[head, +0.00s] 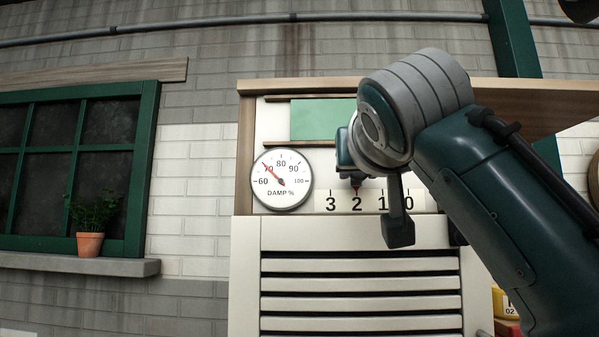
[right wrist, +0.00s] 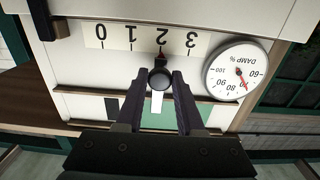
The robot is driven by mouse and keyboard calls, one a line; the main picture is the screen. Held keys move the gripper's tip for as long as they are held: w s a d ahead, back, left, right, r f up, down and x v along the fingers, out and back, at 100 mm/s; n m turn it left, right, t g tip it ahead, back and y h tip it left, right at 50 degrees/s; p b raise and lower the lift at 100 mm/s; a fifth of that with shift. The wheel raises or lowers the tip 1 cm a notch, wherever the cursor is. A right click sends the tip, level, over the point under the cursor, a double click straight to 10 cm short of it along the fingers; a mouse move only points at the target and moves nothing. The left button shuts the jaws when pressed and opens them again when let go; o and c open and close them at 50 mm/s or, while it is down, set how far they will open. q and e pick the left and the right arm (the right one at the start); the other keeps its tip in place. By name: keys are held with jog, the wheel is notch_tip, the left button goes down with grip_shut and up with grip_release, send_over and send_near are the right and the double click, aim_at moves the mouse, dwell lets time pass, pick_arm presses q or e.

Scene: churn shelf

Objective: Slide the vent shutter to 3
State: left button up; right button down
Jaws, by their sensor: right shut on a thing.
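The vent shutter shows as a green panel (head: 312,120) between wooden rails, and its green face also shows in the right wrist view (right wrist: 158,117). A dark round knob (right wrist: 159,78) sits below the number scale in that view, and a red pointer (head: 356,189) stands at 2. The number strip (head: 343,202) reads 3, 2, 1, 0 from left to right in the head view. My right gripper (right wrist: 161,80) is shut on the knob, one finger on each side. In the head view my wrist hides the knob and part of the panel. My left gripper is out of view.
A round damp gauge (head: 282,180) is left of the strip, its red needle near 70. A louvred front (head: 360,292) lies below. A wooden shelf board (head: 300,86) runs above. A potted plant (head: 90,243) stands on the window sill, far left.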

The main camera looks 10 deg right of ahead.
jog(key=a, duration=0.1)
jog(key=w+a+b, duration=0.1)
jog(key=a, duration=0.1)
jog(key=shift+a+f, duration=0.1)
jog(key=shift+a, duration=0.5)
jog(key=c, duration=0.5)
grip_release()
jog(key=shift+w, duration=0.1)
jog(key=shift+c, duration=0.2)
